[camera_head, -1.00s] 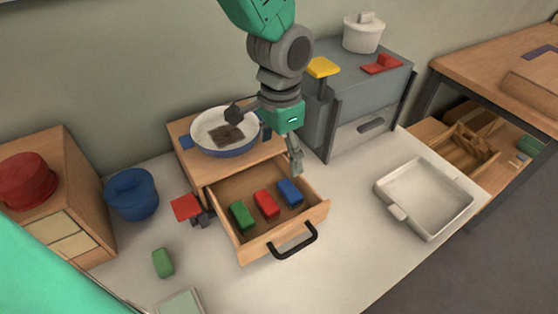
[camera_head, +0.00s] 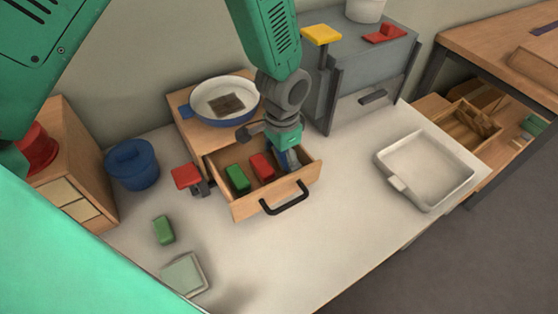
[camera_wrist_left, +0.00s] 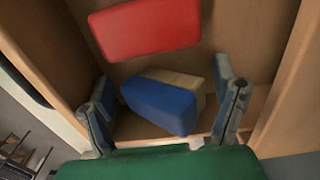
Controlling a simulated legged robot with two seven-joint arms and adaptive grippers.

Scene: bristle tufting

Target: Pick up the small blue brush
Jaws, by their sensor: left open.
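The small blue brush (camera_wrist_left: 160,103) lies tilted in the open wooden drawer, its blue side facing my wrist camera and a pale wooden part behind it. In the head view my arm mostly hides it. My left gripper (camera_head: 292,163) is open and reaches down into the drawer's right part. In the left wrist view its fingers (camera_wrist_left: 165,95) stand on either side of the brush, with a visible gap at each side; I cannot tell how deep they reach. My right gripper is not in view.
A red block (camera_head: 262,166) and a green block (camera_head: 238,179) lie left of the gripper in the drawer (camera_head: 247,209). The drawer walls are close around the gripper. A pan (camera_head: 224,99) sits on the cabinet. The white tray (camera_head: 425,169) stands right; the counter between is clear.

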